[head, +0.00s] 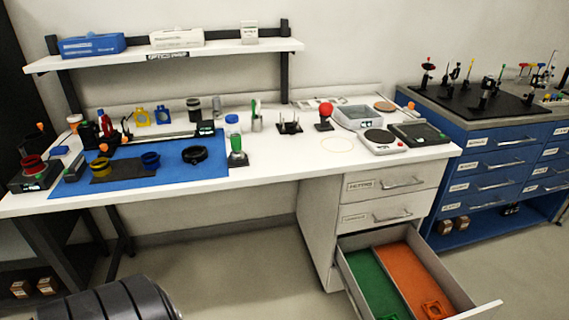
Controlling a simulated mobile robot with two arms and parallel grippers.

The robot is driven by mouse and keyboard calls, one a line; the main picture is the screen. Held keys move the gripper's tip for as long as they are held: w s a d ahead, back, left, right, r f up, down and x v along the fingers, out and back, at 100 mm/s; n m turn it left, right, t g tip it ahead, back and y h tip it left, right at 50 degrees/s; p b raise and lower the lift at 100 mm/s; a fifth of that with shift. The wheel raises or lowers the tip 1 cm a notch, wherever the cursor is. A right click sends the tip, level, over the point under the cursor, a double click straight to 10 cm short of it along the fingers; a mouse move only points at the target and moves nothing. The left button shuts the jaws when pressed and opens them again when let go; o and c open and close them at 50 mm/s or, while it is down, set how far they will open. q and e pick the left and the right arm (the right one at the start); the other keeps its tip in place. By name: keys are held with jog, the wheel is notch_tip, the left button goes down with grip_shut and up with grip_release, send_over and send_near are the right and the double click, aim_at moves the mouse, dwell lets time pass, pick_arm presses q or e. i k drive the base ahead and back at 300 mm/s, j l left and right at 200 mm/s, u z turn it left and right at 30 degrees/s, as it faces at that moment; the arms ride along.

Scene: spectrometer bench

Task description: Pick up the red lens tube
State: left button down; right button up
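A short red ring-shaped tube (32,164), which looks like the red lens tube, sits on top of a dark grey box device (36,177) at the left end of the white bench. A yellow tube (100,164) and a blue tube (151,160) of similar shape stand to its right on a dark plate on the blue mat (212,172). Neither of my grippers is in view.
A black ring (195,155) lies on the mat, with small optics behind it. A green-based bottle (237,152) stands by the mat's right edge. The lower drawer (484,309) is open, jutting out at the right. The middle front of the bench (285,160) is clear.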

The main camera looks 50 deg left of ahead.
aim_at(34, 166)
jog(key=u, duration=3.05)
jog(key=i+j+z, duration=0.4)
jog(key=i+j, duration=1)
jog(key=i, duration=0.1)
